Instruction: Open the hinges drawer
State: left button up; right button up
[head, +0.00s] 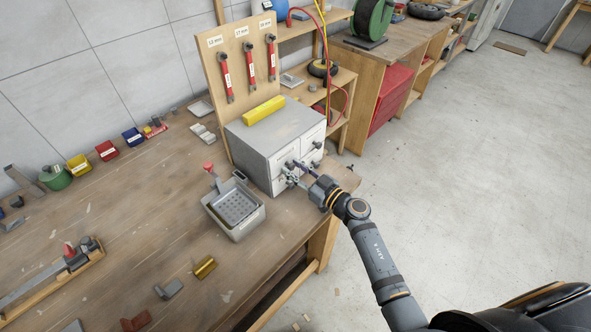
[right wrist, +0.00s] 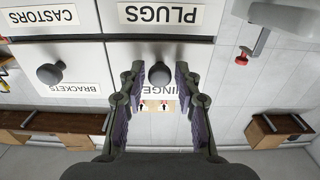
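The grey drawer cabinet (head: 262,142) stands at the bench's right end, its drawer fronts facing right. In the right wrist view, the hinges drawer has a dark round knob (right wrist: 160,74) and a partly hidden label (right wrist: 160,89) reading "INGE". My right gripper (head: 293,172) is at the cabinet front. In the right wrist view its open fingers (right wrist: 159,84) stand on either side of the hinges knob, with gaps visible on both sides. The drawer front looks flush with its neighbours. My left gripper is not in view.
Neighbouring drawers are labelled plugs (right wrist: 160,15), castors (right wrist: 42,16) and brackets (right wrist: 75,88). A yellow block (head: 263,110) lies on the cabinet. A grey tray (head: 236,214) stands in front of it on the bench. The floor (head: 440,150) to the right is clear.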

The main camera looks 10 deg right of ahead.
grip_shut()
jog(key=shift+s+d+p, duration=0.15)
jog(key=shift+s+p, duration=0.1)
jog(key=shift+p, duration=0.1)
jog(key=p+v, duration=0.3)
jog(key=v, duration=0.6)
jog(key=shift+s+d, duration=0.2)
jog(key=shift+s, duration=0.1)
jog(key=shift+o, duration=2.1)
grip_release()
